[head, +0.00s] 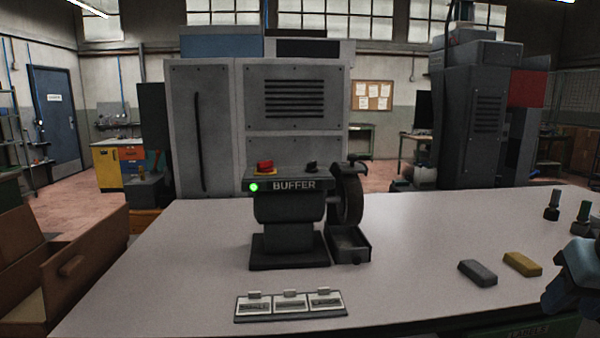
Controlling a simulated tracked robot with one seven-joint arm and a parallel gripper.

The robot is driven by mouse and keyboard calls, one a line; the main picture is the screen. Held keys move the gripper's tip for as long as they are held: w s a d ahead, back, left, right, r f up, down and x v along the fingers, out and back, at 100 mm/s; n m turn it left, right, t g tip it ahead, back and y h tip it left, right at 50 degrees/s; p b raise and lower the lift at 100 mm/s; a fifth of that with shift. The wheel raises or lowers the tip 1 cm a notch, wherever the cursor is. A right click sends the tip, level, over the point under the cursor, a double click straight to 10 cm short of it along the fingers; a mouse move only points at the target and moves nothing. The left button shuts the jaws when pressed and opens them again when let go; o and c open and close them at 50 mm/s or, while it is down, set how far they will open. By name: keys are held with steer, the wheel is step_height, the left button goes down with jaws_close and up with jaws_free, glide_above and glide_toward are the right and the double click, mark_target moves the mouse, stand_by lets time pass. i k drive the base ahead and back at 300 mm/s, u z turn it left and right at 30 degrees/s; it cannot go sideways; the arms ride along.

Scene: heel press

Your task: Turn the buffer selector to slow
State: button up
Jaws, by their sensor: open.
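The buffer (290,210) is a dark bench machine marked BUFFER, standing mid-table with a wheel (348,195) on its right side. A small black knob (311,167), which looks like the selector, sits on top of its control box, right of the red button. Its pointing direction and any marks around it are too small to read. A green light (253,187) glows on the box front. My gripper (562,288) shows only partly at the right edge, blue and dark, open, low over the table and far right of the buffer. Part of it is cut off.
A red button (265,166) on a yellow base sits left of the knob. A label rack (291,306) lies in front of the buffer. Grey (477,272) and yellow (522,264) bars and dark upright pieces (552,205) are at right. The table (410,230) between is clear.

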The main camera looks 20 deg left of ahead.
mark_target(311, 166)
steer(key=z, duration=1.3)
steer(key=k, duration=0.45)
steer(key=u, duration=2.05)
steer(key=i, duration=0.95)
steer(key=u, duration=0.1)
